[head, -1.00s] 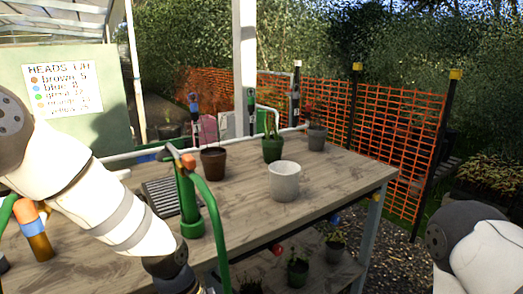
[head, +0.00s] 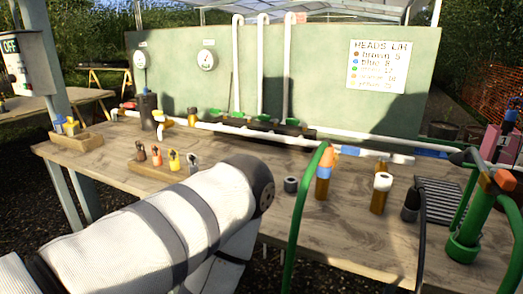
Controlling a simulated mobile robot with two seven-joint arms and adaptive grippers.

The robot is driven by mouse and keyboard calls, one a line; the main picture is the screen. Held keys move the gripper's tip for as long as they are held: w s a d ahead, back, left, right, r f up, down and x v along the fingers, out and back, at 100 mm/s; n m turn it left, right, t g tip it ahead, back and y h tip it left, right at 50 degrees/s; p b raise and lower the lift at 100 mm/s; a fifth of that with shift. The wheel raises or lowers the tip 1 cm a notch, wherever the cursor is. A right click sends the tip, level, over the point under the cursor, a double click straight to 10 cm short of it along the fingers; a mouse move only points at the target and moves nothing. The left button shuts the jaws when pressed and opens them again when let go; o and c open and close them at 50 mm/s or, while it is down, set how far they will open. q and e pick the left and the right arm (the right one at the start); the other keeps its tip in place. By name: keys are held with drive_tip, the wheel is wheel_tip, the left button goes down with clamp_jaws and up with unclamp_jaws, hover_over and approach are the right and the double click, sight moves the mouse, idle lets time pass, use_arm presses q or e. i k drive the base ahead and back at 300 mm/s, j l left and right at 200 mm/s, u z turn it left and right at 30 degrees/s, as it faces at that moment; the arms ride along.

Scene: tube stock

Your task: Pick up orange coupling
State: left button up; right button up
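Several orange pieces show in the head view, and I cannot tell for sure which is the orange coupling. An orange conical piece (head: 328,152) sits on top of an upright brown tube with a blue band (head: 323,178) on the wooden table. A small orange fitting (head: 157,155) stands in a wooden block left of centre, beside brown, yellow and pale ones.
The wooden table (head: 90,160) carries a white pipe run along its back, a green panel (head: 330,75) with gauges, and a dark ribbed grate (head: 440,200). A green hose arches in front.

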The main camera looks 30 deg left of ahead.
sight(327, 159)
drive_tip(key=u, duration=0.7)
